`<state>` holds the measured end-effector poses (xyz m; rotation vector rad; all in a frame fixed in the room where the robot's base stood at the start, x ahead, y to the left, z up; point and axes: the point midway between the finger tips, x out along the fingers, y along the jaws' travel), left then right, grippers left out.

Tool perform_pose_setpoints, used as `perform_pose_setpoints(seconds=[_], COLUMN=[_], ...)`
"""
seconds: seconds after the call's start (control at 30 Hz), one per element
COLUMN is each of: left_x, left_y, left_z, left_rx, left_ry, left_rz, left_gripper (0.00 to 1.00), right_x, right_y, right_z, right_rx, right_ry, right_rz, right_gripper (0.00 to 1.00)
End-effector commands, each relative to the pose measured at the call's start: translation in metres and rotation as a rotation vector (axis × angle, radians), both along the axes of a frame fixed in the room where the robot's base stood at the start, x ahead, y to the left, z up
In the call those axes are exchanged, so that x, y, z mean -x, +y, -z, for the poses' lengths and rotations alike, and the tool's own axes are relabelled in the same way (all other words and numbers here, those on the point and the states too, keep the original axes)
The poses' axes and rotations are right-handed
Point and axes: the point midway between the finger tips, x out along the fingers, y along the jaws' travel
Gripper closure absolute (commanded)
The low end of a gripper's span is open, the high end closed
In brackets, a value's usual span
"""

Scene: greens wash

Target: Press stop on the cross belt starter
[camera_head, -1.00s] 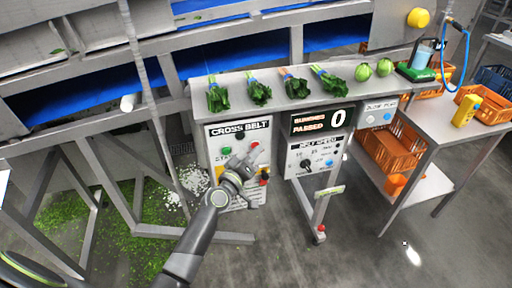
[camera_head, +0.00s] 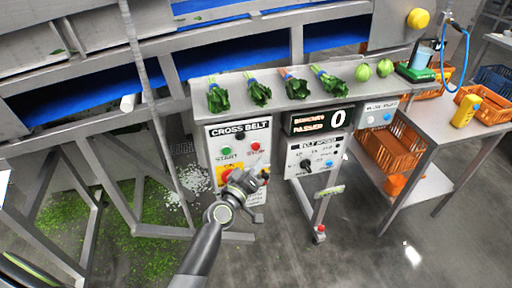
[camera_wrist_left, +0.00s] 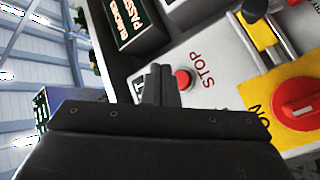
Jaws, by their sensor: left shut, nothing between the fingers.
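The cross belt starter panel (camera_head: 215,150) is a pale box below the steel shelf. Its red stop button (camera_head: 255,147) is uncovered in the head view, right of the green start button (camera_head: 226,152). My left gripper (camera_head: 254,176) is shut and empty, just below the stop button, hiding part of the lower panel. In the left wrist view, the red stop button (camera_wrist_left: 183,79) and its STOP lettering (camera_wrist_left: 202,70) show just beyond the dark fingers (camera_wrist_left: 158,85). I cannot tell touch from there, but the head view shows a gap. My right gripper is not in view.
A yellow plate with a red rotary switch (camera_wrist_left: 296,104) is close by in the wrist view. The belt speed panel (camera_head: 318,155) and counter display (camera_head: 318,120) stand to the right. Green bunches (camera_head: 260,92) lie on the shelf above. Orange crates (camera_head: 392,145) stand farther right.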

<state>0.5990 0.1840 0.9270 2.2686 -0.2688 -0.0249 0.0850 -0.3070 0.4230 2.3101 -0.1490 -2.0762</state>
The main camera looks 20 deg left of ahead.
Motion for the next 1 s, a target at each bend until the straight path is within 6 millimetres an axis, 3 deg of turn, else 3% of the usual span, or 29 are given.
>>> perform_pose_setpoints(seconds=[0.27,1.0], left_x=[0.017,0.018], left_y=[-0.012,-0.012], left_z=[0.000,0.003], left_rx=[0.001,-0.004], left_ry=[0.000,0.006], left_rz=[0.000,0.000], left_gripper=[1.00,1.00], right_x=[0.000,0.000], right_y=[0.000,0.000], right_z=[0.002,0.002], right_rx=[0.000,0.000], right_ry=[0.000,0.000], right_rz=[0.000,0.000], right_gripper=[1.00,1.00])
